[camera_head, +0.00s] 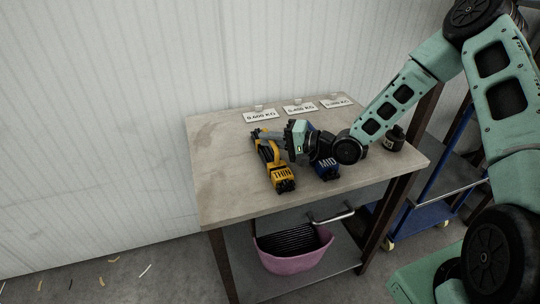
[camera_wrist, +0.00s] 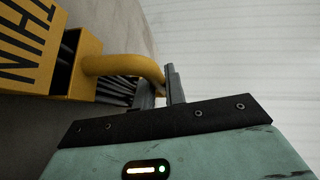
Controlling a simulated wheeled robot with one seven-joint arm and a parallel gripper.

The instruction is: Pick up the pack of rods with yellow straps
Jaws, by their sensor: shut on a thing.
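The pack of rods with yellow straps (camera_head: 282,179), its end marked "THIN", lies on the left part of the table top. In the wrist view its yellow end block (camera_wrist: 85,62) and a curved yellow handle (camera_wrist: 125,65) show, with dark rods behind. My gripper (camera_head: 272,143) reaches the pack from the right, and its fingers (camera_wrist: 165,88) are shut on the yellow handle. The pack appears to rest on the table; I cannot tell any small gap beneath it.
A blue pack marked "MID" (camera_head: 327,170) lies just right of the yellow one, partly hidden by my arm. A dark jar (camera_head: 393,139) stands at the table's right. Weight cards (camera_head: 300,109) line the back edge. A pink basket (camera_head: 290,262) sits on the lower shelf.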

